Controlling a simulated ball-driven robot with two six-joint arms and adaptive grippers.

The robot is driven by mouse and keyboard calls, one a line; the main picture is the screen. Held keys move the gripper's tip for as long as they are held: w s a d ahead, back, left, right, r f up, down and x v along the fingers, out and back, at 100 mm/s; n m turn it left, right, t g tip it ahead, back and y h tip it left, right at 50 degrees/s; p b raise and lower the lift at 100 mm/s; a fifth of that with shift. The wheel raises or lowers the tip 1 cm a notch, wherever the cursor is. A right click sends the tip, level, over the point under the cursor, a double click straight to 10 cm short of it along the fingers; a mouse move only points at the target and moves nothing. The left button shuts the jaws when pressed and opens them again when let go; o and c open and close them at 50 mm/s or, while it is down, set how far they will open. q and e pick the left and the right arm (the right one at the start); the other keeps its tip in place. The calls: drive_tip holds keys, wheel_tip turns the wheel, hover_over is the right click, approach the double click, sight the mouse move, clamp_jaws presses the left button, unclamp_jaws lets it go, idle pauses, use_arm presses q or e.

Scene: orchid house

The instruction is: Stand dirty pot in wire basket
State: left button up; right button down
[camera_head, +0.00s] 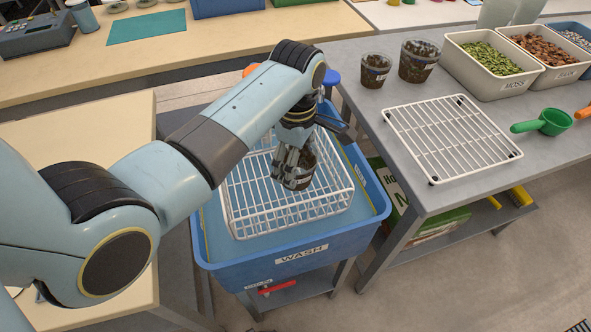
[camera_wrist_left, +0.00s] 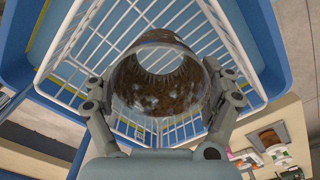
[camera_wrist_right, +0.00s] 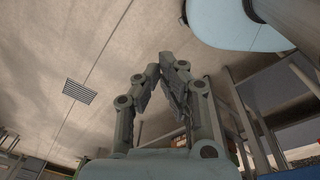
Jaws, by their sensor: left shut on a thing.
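The dirty pot (camera_head: 298,181) is clear with brown residue on its walls. My left gripper (camera_head: 291,160) is shut on it, and the left wrist view shows the pot (camera_wrist_left: 160,78) between the two fingers. The pot is within the outline of the white wire basket (camera_head: 237,222), towards its right side; I cannot tell whether it touches the wires. The basket sits in the blue WASH tub (camera_head: 240,277). In the right wrist view my right gripper (camera_wrist_right: 161,66) has its fingertips close together with nothing between them; it does not show in the head view.
Two dark-filled clear pots (camera_head: 376,71) (camera_head: 418,61) stand on the grey bench to the right. A white wire rack (camera_head: 450,138), a green scoop (camera_head: 545,123) and bark and moss bins (camera_head: 490,88) are there too. The basket's left part is empty.

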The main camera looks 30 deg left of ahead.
use_arm(q)
wheel_tip(320, 180, down, 2)
wheel_tip(320, 180, down, 3)
drive_tip(key=shift+w+f, duration=0.1)
drive_tip(key=o, duration=0.6)
drive_tip(key=shift+o, duration=0.8)
use_arm(e)
drive_tip(key=shift+a+f, duration=0.2)
drive_tip(key=shift+w, duration=0.1)
